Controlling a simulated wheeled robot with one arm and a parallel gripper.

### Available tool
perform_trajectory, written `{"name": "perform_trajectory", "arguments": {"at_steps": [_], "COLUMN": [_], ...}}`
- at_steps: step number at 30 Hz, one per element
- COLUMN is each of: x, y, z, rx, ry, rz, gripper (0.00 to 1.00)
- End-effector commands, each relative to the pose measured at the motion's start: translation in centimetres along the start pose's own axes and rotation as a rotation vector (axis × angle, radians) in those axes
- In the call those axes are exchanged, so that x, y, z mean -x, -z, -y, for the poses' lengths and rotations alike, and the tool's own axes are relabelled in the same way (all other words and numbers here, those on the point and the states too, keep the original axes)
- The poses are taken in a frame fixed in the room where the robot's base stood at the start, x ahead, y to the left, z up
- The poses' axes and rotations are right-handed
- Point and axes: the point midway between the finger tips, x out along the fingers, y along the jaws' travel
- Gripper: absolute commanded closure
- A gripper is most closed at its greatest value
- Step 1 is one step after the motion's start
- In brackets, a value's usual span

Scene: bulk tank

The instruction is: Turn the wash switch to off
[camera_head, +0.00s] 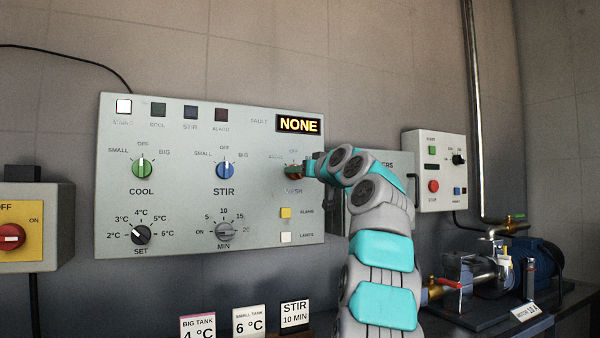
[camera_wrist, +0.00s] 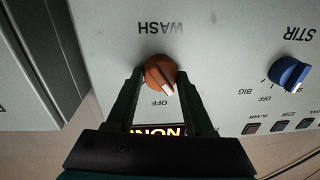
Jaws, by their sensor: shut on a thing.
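The wash switch is an orange-brown knob (camera_wrist: 158,72) with a white pointer mark, on the grey control panel (camera_head: 260,215). In the wrist view, which is upside down, the WASH label lies above it and the OFF label below it. The pointer aims down and slightly right, close to the OFF label but not straight at it. My gripper (camera_wrist: 160,78) has one dark finger on each side of the knob and is shut on it. In the head view the wash knob (camera_head: 291,171) is partly hidden by my gripper.
The blue stir knob (camera_head: 224,170) and green cool knob (camera_head: 142,169) are left of the wash switch. The fault display (camera_head: 298,124) reads NONE. A smaller control box (camera_head: 435,170) is to the right, with a pump and pipes (camera_head: 490,270) below.

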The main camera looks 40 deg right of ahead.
Motion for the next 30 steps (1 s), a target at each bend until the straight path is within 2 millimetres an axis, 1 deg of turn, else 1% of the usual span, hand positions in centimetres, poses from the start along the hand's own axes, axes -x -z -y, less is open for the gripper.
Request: {"name": "perform_trajectory", "arguments": {"at_steps": [8,18,21,30], "x": [0.08,0.13,-0.04,0.08], "y": [0.17,0.35,0.08,0.03], "z": [0.22,0.15,0.23,0.03], "rx": [-0.102,-0.376,-0.441,-0.565], "ry": [0.002,-0.002,-0.002,-0.006], "rz": [-0.008,-0.029,-0.028,-0.041], "gripper": [1.00,1.00,1.00,1.00]}}
